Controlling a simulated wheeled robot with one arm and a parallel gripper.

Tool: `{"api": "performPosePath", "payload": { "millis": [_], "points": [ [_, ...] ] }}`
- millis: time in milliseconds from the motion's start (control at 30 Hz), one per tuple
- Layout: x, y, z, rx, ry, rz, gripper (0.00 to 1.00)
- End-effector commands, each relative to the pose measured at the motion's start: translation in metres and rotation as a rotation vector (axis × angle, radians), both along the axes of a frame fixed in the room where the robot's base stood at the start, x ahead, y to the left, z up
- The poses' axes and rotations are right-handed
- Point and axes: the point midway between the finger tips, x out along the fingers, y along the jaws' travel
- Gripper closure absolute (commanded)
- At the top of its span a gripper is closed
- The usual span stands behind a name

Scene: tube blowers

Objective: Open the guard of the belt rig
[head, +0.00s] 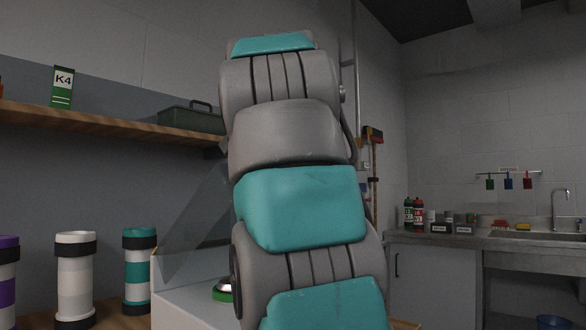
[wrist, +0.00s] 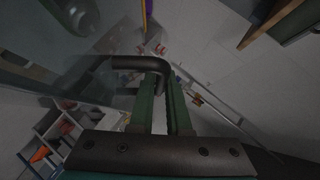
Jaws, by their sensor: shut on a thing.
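The clear guard (head: 192,225) of the belt rig shows in the head view as a slanted, see-through panel left of my arm. It stands tilted above the rig's white housing (head: 183,306). In the wrist view my gripper (wrist: 158,82) has its two green fingers closed on a dark bent handle (wrist: 128,62). The handle reaches left toward a hazy see-through area that looks like the guard. My arm hides my gripper, the handle and much of the rig in the head view.
Banded tubes (head: 76,280) stand on the wooden bench at left. A wooden shelf (head: 110,119) above carries a K4 box (head: 62,87) and a green toolbox (head: 191,118). A round green-and-silver part (head: 222,291) sits by the housing. A sink counter (head: 470,238) is at right.

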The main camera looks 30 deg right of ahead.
Motion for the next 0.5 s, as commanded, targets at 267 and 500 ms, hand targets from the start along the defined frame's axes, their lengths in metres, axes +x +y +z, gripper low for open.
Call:
{"api": "performPosePath", "payload": {
  "millis": [267,500],
  "points": [
    [0.0005,0.0083,0.0044,-0.002,0.000,0.000,1.00],
    [0.0007,0.0081,0.0040,-0.001,0.000,-0.001,1.00]
  ]
}}
